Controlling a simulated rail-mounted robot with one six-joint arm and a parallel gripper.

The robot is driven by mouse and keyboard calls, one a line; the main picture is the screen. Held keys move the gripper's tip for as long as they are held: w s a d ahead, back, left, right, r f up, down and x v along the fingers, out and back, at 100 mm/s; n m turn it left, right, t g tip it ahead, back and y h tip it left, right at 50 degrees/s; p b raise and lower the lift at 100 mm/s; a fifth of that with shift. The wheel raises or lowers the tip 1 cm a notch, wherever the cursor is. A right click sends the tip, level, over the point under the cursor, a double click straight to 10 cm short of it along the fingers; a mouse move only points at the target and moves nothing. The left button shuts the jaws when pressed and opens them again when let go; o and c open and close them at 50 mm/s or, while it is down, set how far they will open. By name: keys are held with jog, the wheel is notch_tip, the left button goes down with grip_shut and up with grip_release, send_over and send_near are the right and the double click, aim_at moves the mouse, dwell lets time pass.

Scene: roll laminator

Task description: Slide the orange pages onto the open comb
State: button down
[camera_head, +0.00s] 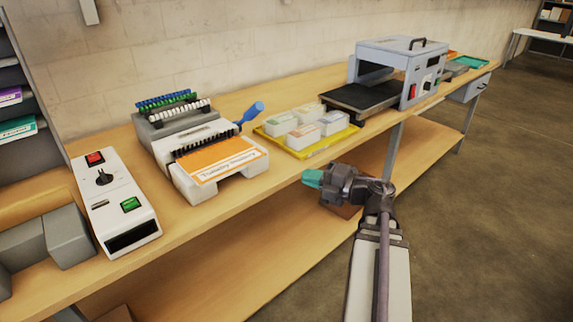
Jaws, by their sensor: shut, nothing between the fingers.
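The orange pages (222,157), with a white label strip, lie flat on the front of the white comb binding machine (185,190). Their back edge is close against a row of black comb teeth (206,146). I cannot tell from here whether the teeth pass through the page holes. The machine's blue-handled lever (252,112) sticks up at its right. My gripper (312,178) has teal fingertips and is shut and empty. It is in front of the bench edge, to the right of the pages and apart from them.
A control box (113,205) stands left. Bare wood lies between the control box and machine.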

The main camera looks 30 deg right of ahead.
send_near(262, 157)
jog(key=w+a, duration=0.2)
jog(key=a, duration=0.3)
jog(key=w, duration=0.1)
jog(key=w+d, duration=0.1)
jog(key=w, duration=0.1)
jog(key=shift+d, duration=0.1)
jog(key=shift+w, duration=0.45)
jog(key=shift+w+d, duration=0.15)
jog(key=shift+w, duration=0.4)
jog(key=shift+w+d, duration=0.2)
jog(key=shift+w, duration=0.35)
jog(key=shift+s, duration=0.1)
